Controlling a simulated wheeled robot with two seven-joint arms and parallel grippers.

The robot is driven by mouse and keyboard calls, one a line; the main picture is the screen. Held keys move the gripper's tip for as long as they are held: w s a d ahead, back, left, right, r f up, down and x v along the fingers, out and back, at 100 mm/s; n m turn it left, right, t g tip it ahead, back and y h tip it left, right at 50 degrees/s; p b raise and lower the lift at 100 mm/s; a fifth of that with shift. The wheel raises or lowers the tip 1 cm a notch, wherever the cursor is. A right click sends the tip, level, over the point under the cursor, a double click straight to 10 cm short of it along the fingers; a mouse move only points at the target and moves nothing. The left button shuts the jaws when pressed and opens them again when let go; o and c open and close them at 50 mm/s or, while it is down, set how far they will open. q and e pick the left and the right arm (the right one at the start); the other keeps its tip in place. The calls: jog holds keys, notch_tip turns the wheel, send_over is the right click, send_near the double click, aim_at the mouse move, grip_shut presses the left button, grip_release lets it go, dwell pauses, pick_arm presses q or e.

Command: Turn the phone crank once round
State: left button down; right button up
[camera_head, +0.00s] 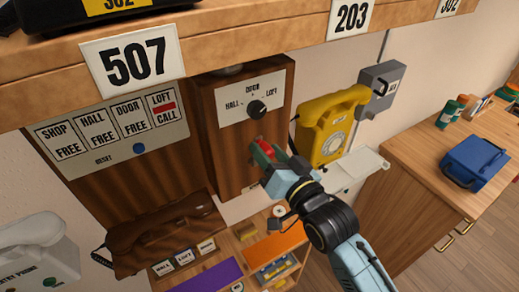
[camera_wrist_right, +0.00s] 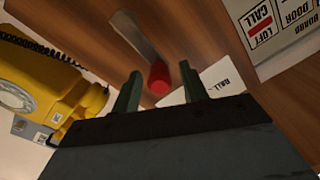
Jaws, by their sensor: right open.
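The phone crank is on the wooden box (camera_head: 238,120) that carries the HALL/DOOR/LOFT dial. In the right wrist view its grey metal arm (camera_wrist_right: 136,38) ends in a red knob (camera_wrist_right: 159,78). The red knob also shows in the head view (camera_head: 265,147), partly hidden by my gripper. My right gripper (camera_head: 268,156) is in front of the box. In the right wrist view its two green fingers (camera_wrist_right: 160,90) are open, one on each side of the red knob; I cannot tell whether they touch it. My left gripper is not in view.
A yellow dial phone (camera_head: 325,125) hangs close on the right, above a pale shelf (camera_head: 362,165). A brown phone (camera_head: 160,235) is below left. A wooden shelf edge (camera_head: 230,35) runs overhead. A counter with a blue box (camera_head: 475,160) stands at right.

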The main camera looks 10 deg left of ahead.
jog(key=shift+v, duration=3.25)
jog(key=w+d+f+g+h+b, duration=0.1)
jog(key=d+f+h+b, duration=0.15)
jog(key=f, duration=0.95)
jog(key=w+d+f+g+h+b, duration=0.1)
jog(key=d+f+h+b, duration=0.15)
jog(key=f, duration=0.95)
jog(key=s+d+f+g+h+b, duration=0.1)
jog(key=s+d+f+g+b, duration=0.2)
jog(key=f, duration=0.9)
jog(key=s+d+f+g+h+b, duration=0.15)
jog(key=s+d+f, duration=0.25)
jog(key=f, duration=0.7)
jog(key=s+d+f+g+h+b, duration=0.1)
jog(key=s+d+f+g+b, duration=0.1)
jog(key=s+f, duration=0.7)
jog(key=s+d+f+g+h+b, duration=0.1)
jog(key=s+d+f+g+b, duration=0.1)
jog(key=s+d+f, duration=0.3)
jog(key=s+d+f+n+g+h+b, duration=0.1)
jog(key=s+d+f+g+b, duration=0.2)
jog(key=s+f, duration=1)
jog(key=s+d+b, duration=0.1)
jog(key=s, duration=0.4)
jog(key=shift+s+f, duration=0.2)
jog(key=shift+s, duration=0.15)
